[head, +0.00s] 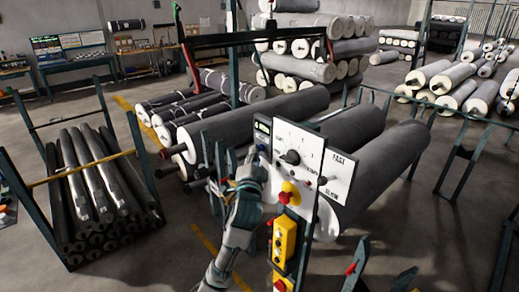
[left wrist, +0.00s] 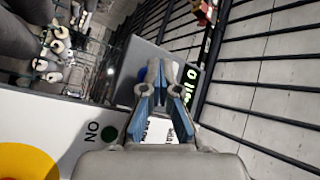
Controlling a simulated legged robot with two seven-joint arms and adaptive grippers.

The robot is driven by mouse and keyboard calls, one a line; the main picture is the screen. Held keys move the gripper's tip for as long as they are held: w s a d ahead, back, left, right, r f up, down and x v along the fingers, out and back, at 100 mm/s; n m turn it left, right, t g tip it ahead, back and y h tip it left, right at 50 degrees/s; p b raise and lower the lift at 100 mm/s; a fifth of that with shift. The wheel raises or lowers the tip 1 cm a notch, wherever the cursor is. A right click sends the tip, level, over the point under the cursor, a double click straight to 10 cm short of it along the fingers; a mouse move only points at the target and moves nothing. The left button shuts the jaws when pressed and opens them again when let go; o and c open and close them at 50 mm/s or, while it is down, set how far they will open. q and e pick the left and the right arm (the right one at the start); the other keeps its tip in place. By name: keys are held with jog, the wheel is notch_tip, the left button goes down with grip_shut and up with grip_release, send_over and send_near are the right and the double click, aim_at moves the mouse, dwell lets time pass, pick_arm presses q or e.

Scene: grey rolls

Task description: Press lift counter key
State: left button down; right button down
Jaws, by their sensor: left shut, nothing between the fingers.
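The lift counter (head: 262,127) is a small dark box at the upper left edge of the white control panel (head: 338,165). In the left wrist view the counter (left wrist: 133,62) is a grey box with a lit green display (left wrist: 191,76). A blue spot, perhaps its key (left wrist: 142,74), shows just left of my fingers, partly hidden by them. My left gripper (head: 257,158) is shut and empty, just below the counter. In the left wrist view its blue-padded fingers (left wrist: 164,92) point at the box; I cannot tell whether they touch it. My right gripper is not in view.
The panel carries a black dial (head: 291,157) and a red stop button (head: 284,197). A yellow box (head: 284,240) hangs below. Large grey rolls (head: 255,120) lie behind the panel. A rack of dark rolls (head: 95,185) stands left, with bare floor between.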

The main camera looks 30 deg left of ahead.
pick_arm(q)
jog(key=shift+s+a, duration=0.25)
jog(key=shift+s, duration=0.4)
jog(key=s, duration=0.1)
jog(key=s+a+p, duration=0.1)
jog(key=s, duration=0.1)
jog(key=s+a, duration=0.1)
jog(key=shift+s, duration=0.3)
jog(key=shift+f, duration=0.15)
dwell(0.5)
